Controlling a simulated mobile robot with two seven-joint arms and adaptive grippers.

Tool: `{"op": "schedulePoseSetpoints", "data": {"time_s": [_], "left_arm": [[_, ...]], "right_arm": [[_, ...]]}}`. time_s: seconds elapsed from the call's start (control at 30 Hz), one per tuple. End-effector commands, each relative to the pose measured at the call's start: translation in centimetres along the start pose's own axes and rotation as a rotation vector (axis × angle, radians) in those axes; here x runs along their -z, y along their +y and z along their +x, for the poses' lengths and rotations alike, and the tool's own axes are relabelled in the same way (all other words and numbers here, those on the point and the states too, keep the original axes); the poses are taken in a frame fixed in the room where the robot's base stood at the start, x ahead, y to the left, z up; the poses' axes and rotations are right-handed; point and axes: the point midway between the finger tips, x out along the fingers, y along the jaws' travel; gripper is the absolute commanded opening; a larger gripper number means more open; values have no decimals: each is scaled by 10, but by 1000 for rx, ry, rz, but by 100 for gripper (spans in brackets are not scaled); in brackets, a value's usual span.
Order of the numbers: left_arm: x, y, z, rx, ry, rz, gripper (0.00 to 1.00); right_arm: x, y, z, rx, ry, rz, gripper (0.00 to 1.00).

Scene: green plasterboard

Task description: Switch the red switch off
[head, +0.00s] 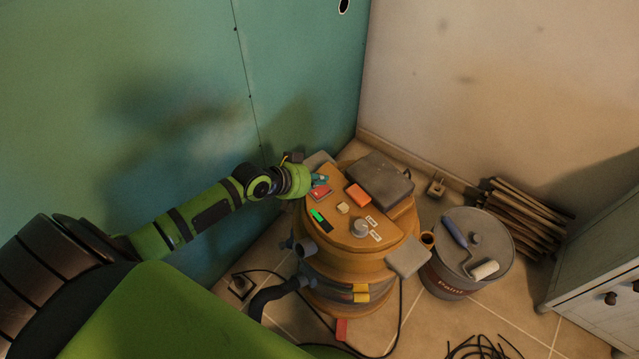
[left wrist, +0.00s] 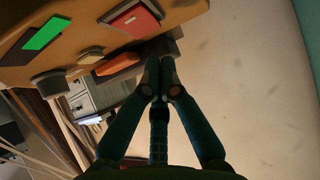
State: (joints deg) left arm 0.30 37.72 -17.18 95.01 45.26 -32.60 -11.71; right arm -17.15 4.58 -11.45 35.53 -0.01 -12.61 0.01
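The red switch (head: 320,193) is a flat red rocker in a dark frame on top of an orange, drum-shaped machine (head: 345,235). A green switch (head: 318,215) sits beside it. My left gripper (head: 319,180) is right at the far edge of the red switch; I cannot tell if it touches. In the left wrist view the red switch (left wrist: 132,19) is above and left of the fingertips (left wrist: 160,78). The fingertips are together with nothing visible between them. My right gripper is not in view.
The machine's top also holds an orange-red block (head: 358,195), a grey knob (head: 360,228) and a grey box (head: 379,178). A paint bucket (head: 450,280) with a roller stands to the right. The green wall (head: 180,60) is close behind my left arm.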

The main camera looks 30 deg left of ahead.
Motion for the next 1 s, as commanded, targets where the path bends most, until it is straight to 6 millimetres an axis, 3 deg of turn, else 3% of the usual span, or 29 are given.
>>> {"op": "schedulePoseSetpoints", "data": {"time_s": [0.2, 0.57, 0.73, 1.0], "left_arm": [[-13, 0, 13, 0, 2, -1, 0], [-14, 0, 14, 0, 2, -1, 0], [-10, 0, 18, -1, -72, -1, 0], [-17, 0, 20, -1, -72, -2, 0]], "right_arm": [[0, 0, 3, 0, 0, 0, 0], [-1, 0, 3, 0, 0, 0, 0], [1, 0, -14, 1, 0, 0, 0], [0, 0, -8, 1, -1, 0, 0]]}}
